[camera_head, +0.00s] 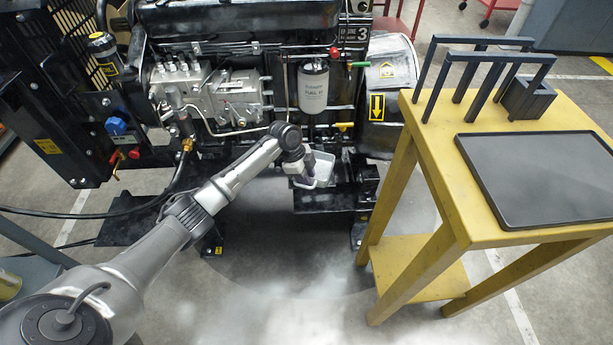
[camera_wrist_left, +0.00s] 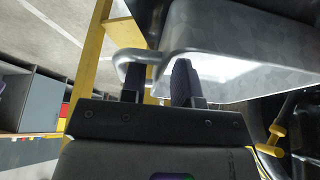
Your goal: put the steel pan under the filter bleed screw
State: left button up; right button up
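The steel pan (camera_head: 319,169) is a small, shiny, open tray below the white fuel filter (camera_head: 313,88) on the engine. My left gripper (camera_head: 302,177) is at the pan's left side. In the left wrist view the pan (camera_wrist_left: 235,45) fills the upper right, with its looped handle (camera_wrist_left: 124,58) at the fingers. My left gripper (camera_wrist_left: 158,82) has a finger on each side of part of the handle and appears shut on it. The filter bleed screw is too small to make out. My right gripper is not in view.
A black support block (camera_head: 325,197) is below the pan. A yellow-handled valve (camera_head: 344,125) sticks out right of the filter. A yellow table (camera_head: 440,205) with a black tray (camera_head: 540,170) and dark rack (camera_head: 485,70) stands at right. The floor in front is clear.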

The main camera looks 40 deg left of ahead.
pick_arm(q)
jog(key=p+v, duration=0.7)
jog(key=v, duration=0.5)
jog(key=s+d+f+n+y, duration=0.2)
jog(key=s+d+f+n, duration=0.1)
jog(key=s+d+f, duration=1.2)
jog(key=s+d+r+n+t+y, duration=0.1)
jog(key=s+d+r+n, duration=0.2)
jog(key=s, duration=0.6)
jog(key=s+d+r+n, duration=0.2)
jog(key=s+d+n, duration=0.2)
jog(key=s, duration=0.6)
jog(key=shift+s+d+r+n+t+y, duration=0.2)
jog(key=shift+d+r+n+t+y, duration=0.2)
jog(key=shift+n, duration=0.2)
